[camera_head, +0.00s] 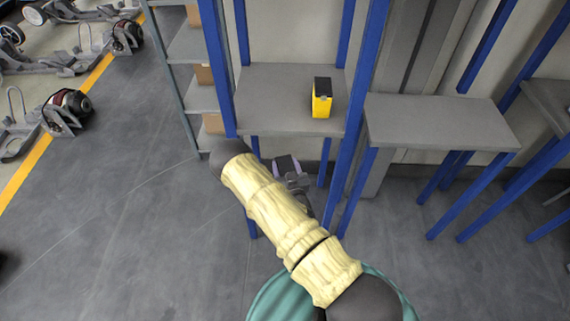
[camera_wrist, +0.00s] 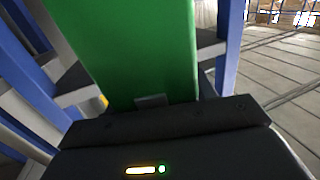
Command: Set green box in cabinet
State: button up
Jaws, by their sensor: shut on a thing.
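The green box (camera_wrist: 135,45) fills the upper middle of the wrist view, held at the jaws of my gripper (camera_wrist: 152,102). My gripper is shut on it. In the head view my gripper (camera_head: 290,172) is just in front of and below a grey shelf board; the green box cannot be made out there. No closed cabinet shows. An open rack with blue posts and a grey shelf (camera_head: 265,100) stands ahead; I cannot tell whether it is the cabinet.
A yellow and black box (camera_head: 322,98) stands on that grey shelf, right of its middle. Another grey shelf (camera_head: 440,122) is to the right. A narrow rack (camera_head: 188,45) with brown boxes is at left. Chassis (camera_head: 65,110) stand beyond a yellow line. Floor (camera_head: 130,230) at left is clear.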

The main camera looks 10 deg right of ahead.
jog(key=shift+a+r, duration=0.1)
jog(key=shift+w+a+r, duration=0.1)
jog(key=shift+r, duration=0.25)
jog(key=shift+w, duration=0.1)
notch_tip(320, 180, down, 10)
jog(key=b, duration=1)
jog(key=shift+r, duration=0.1)
jog(key=shift+w, duration=0.1)
jog(key=shift+r, duration=0.1)
